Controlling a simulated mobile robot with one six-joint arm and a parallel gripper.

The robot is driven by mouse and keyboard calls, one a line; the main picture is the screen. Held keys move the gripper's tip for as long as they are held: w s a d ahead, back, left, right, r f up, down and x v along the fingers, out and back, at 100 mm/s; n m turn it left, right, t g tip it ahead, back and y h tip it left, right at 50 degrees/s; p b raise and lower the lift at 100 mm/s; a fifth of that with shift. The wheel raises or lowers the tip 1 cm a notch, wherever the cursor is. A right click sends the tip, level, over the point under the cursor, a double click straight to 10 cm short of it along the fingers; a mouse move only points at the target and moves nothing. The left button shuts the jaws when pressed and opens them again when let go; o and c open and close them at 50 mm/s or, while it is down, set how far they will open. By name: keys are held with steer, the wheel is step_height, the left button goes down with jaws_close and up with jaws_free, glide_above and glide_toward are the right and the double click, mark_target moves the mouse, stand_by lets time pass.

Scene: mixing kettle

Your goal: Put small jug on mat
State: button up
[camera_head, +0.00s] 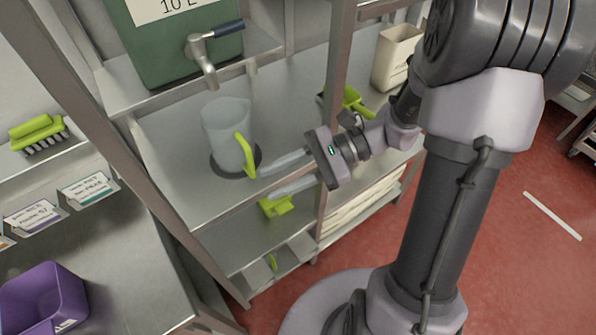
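The small jug (224,132) is translucent with a lime-green handle (246,156). It stands upright on a dark round mat (222,171) on the steel shelf, below a tap. The mat's edge shows around the jug's base. My gripper (264,182) is to the right of the jug, its two pale fingers spread apart with nothing seen between them. The upper fingertip is close to the lower end of the handle; I cannot tell whether they touch.
A green container (175,45) with a metal tap (203,60) stands above the jug. A shelf post (334,75) rises behind my gripper. A green-handled item (352,100) and a beige bin (396,57) sit to the right. A purple bin (42,300) is lower left.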

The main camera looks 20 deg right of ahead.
steer(key=s+a+r+n+g+h, duration=0.1)
steer(key=s+a+r+n+h, duration=0.1)
steer(key=s+n+h, duration=0.5)
steer(key=s+d+r+n+t+h, duration=0.1)
steer(key=d+r+n+t+h, duration=0.2)
steer(key=r+n+t+h, duration=0.1)
step_height(320, 180, up, 2)
steer(key=shift+s+d+r+n+t+h, duration=0.25)
steer(key=shift+t+h, duration=0.45)
steer(key=shift+t, duration=0.4)
